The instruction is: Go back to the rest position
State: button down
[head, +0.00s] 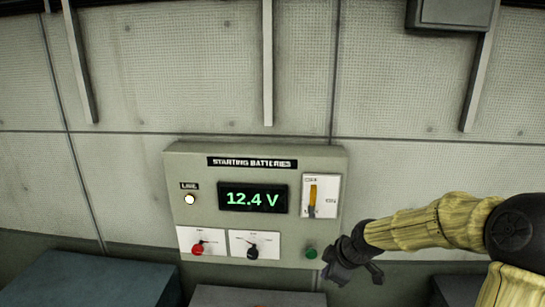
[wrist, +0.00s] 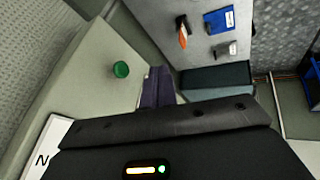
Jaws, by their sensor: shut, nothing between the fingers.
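A grey-green panel box (head: 300,160) labelled "STARTING BATTERIES" is on the wall in the head view. Its display (head: 253,198) reads 12.4 V in green. A white lamp or button (head: 190,199) is at its left, and a yellow-orange lever (head: 312,195) is at its right. A red knob (head: 198,247) and a black knob (head: 252,250) are below. My gripper (head: 352,268) is shut and empty, just right of the panel's lower right corner, near the green button (head: 311,252). The green button also shows in the wrist view (wrist: 121,69).
A grey box (head: 452,12) is on the wall at the upper right.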

jog(key=s+a+f+m+g+h, duration=0.1)
jog(key=s+f+m+g+h, duration=0.1)
jog(key=s+m, duration=1.1)
jog(key=s+h, duration=0.1)
jog(key=s, duration=0.5)
jog(key=shift+s+m, duration=0.3)
jog(key=shift+w+a, duration=0.1)
jog(key=shift+a, duration=0.05)
jog(key=shift+s, duration=0.2)
jog(key=shift+w, duration=0.1)
dwell(1.1)
dwell(0.3)
